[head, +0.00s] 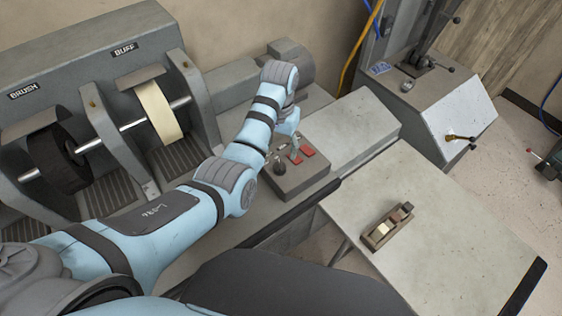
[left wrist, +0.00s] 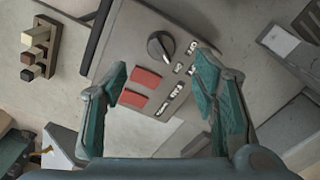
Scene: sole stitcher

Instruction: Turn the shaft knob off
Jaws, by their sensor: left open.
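The shaft knob is a round dark knob (head: 280,167) with a light pointer mark, on a grey control box (head: 300,184). In the left wrist view the knob (left wrist: 158,46) is in plain sight beyond the fingertips, near the box's corner, apart from both fingers. Two red switches (left wrist: 145,78) are on the same panel. My left gripper (head: 294,141) is above the box, partly hidden by its wrist in the head view. Its teal fingers (left wrist: 163,68) are spread with nothing between them. My right gripper is not in view.
A grey machine with a dark brush wheel (head: 58,157) and a pale buff wheel (head: 158,111) stands at the left. A side table (head: 440,215) holds a small block rack (head: 389,228). Another machine with levers (head: 440,100) stands at the back right.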

